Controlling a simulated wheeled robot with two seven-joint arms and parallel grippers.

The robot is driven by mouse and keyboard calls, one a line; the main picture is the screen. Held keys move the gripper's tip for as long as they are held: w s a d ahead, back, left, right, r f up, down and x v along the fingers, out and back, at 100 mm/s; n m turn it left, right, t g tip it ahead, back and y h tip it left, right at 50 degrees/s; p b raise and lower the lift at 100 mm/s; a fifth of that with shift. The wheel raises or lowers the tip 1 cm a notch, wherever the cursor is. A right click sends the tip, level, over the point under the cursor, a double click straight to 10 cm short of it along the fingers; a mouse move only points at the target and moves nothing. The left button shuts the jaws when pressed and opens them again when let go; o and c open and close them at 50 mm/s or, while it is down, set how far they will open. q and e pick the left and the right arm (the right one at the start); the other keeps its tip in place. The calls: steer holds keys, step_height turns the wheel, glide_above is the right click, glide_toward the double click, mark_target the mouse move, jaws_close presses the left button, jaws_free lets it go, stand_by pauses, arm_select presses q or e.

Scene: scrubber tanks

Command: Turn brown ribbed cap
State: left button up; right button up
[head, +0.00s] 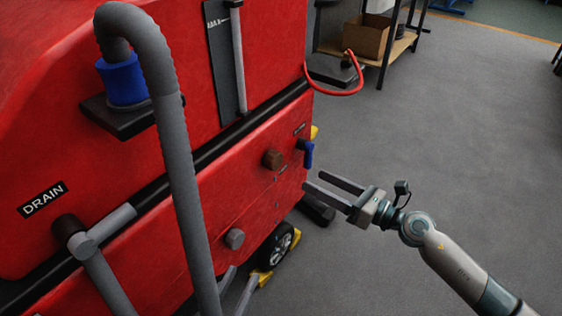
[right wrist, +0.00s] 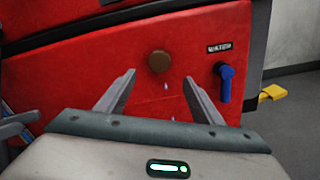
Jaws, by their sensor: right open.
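The brown ribbed cap (head: 272,159) sits on the lower red panel of the scrubber tank, left of a blue lever handle. In the right wrist view the cap (right wrist: 159,61) shows ahead, just beyond and between the two fingertips. My right gripper (head: 333,184) is open and empty, to the right of the cap and apart from it. It also shows in the right wrist view (right wrist: 160,82) with its fingers spread. My left gripper is not seen in the head view.
The blue lever (head: 308,152) sticks out right of the cap, near my fingers; it also shows in the right wrist view (right wrist: 225,82). A grey cap (head: 234,238) sits lower left. A grey hose (head: 178,160) hangs in front. Open floor (head: 440,130) lies to the right.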

mark_target(278, 162)
steer(key=x, duration=1.1)
steer(key=shift+w+a+p, duration=0.1)
steer(key=shift+a+p, duration=0.1)
steer(key=shift+p, duration=0.1)
arm_select(q)
steer(key=shift+a+f+g+y, duration=0.2)
steer(key=shift+f+g, duration=0.2)
steer(key=shift+f, duration=0.25)
steer(key=shift+a+f+g+y, duration=0.1)
steer(key=shift+f+g+y, duration=0.1)
steer(key=shift+f+g, duration=0.3)
arm_select(e)
steer(key=shift+w+a, duration=0.4)
steer(key=shift+a, duration=0.15)
arm_select(q)
steer(key=shift+f, duration=0.1)
arm_select(e)
steer(key=c, duration=1)
